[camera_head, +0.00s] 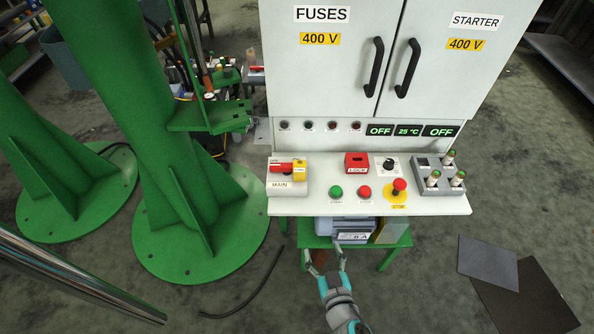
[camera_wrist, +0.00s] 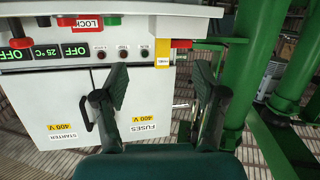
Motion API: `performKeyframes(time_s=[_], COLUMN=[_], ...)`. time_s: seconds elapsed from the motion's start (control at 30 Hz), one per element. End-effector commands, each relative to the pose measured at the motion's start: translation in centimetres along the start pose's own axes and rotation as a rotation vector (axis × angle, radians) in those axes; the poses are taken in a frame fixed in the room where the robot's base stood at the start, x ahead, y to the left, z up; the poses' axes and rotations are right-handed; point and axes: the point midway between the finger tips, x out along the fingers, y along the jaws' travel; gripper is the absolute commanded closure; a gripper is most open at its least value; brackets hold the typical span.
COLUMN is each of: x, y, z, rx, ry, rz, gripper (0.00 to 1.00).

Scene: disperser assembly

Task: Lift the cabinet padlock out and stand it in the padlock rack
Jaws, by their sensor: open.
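A yellow block (camera_head: 299,171), which looks like the padlock, sits at the right end of the red MAIN switch handle (camera_head: 281,168) on the cabinet's front ledge. It also shows in the wrist view (camera_wrist: 162,58), beside the red handle (camera_wrist: 181,43); its shackle is too small to make out. A red box labelled LOCK (camera_head: 356,160), likely the padlock rack, stands on the ledge to the right; its label shows in the wrist view (camera_wrist: 86,22). My gripper (camera_head: 324,257) is open and empty, below and in front of the ledge. Its two spread fingers frame the wrist view (camera_wrist: 160,78).
Green and red buttons (camera_head: 350,191), a black knob (camera_head: 389,164), a red emergency stop (camera_head: 399,185) and a grey fuse holder (camera_head: 438,177) share the ledge. A green column (camera_head: 130,110) stands left. A motor (camera_head: 345,228) sits below the ledge. Cabinet doors are shut.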

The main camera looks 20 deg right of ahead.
Motion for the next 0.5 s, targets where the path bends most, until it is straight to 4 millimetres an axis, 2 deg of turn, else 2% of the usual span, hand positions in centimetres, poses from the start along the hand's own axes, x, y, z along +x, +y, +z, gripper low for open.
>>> performKeyframes(time_s=[0.03,0.2,0.33,0.5], x=[2.2,7.8,10.7,12.5], y=[-0.6,-1.6,-2.3,-2.8], z=[-1.4,-5.7,-8.8,-11.4], rx=[0.005,0.04,0.068,0.094], ry=[0.028,0.112,0.172,0.223], rz=[0.021,0.111,0.164,0.204], gripper=[0.29,0.29,0.29,0.29])
